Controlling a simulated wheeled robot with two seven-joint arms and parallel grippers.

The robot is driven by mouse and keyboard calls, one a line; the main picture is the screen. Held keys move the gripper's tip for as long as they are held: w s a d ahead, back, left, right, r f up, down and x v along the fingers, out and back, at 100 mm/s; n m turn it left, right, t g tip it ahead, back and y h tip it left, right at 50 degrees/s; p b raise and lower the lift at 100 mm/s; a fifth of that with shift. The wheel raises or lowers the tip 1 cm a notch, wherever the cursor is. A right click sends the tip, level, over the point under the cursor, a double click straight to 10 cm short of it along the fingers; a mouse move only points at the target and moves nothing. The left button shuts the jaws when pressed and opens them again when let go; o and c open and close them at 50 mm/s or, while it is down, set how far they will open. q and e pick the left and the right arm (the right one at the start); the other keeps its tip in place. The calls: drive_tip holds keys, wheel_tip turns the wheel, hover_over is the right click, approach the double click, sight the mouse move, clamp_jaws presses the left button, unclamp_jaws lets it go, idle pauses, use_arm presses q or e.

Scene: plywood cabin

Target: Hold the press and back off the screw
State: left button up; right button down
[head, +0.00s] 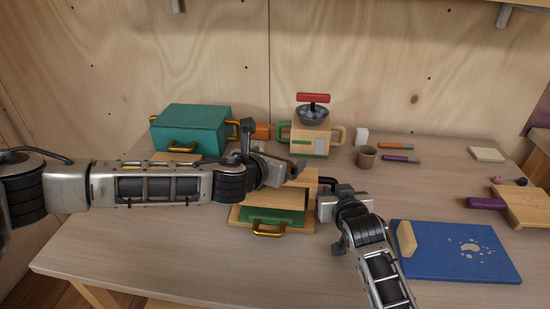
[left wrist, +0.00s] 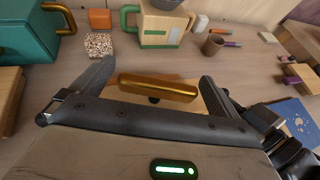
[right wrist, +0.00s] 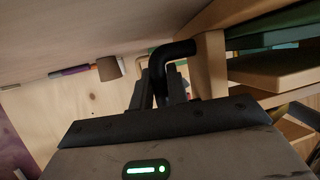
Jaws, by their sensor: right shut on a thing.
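The wooden press (head: 306,183) stands at the table's middle, with a green part (head: 275,214) and a brass front handle (head: 268,231) low down. In the right wrist view its wooden upright (right wrist: 211,65) shows beside a black bent handle (right wrist: 176,52). My right gripper (head: 333,188) is shut on this handle; its fingers (right wrist: 160,82) close around it. My left gripper (head: 276,152) is open above the press. In the left wrist view a brass bar (left wrist: 158,88), over a dark round part, lies between its spread fingers (left wrist: 154,76), apart from both. My left arm hides the press top in the head view.
A teal box (head: 190,130) with brass handles stands at the back left. A wooden device (head: 309,140) with a red-topped bowl is behind the press. A brown cup (head: 366,157), a white block (head: 362,135) and markers stand behind right. A blue mat (head: 455,250) lies at front right.

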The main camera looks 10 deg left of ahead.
use_arm(q)
drive_tip(key=c, duration=0.8)
drive_tip(key=shift+o, duration=0.2)
drive_tip(key=shift+d+n+y, duration=0.15)
drive_tip(key=shift+n+y, duration=0.65)
drive_tip(key=shift+y, duration=0.1)
drive_tip(key=shift+n+t+y, duration=0.4)
drive_tip(key=shift+n+y, duration=0.4)
drive_tip(key=shift+y, duration=0.2)
drive_tip(key=o, duration=0.9)
drive_tip(key=v, duration=1.2)
use_arm(e)
drive_tip(key=c, duration=1.3)
unclamp_jaws()
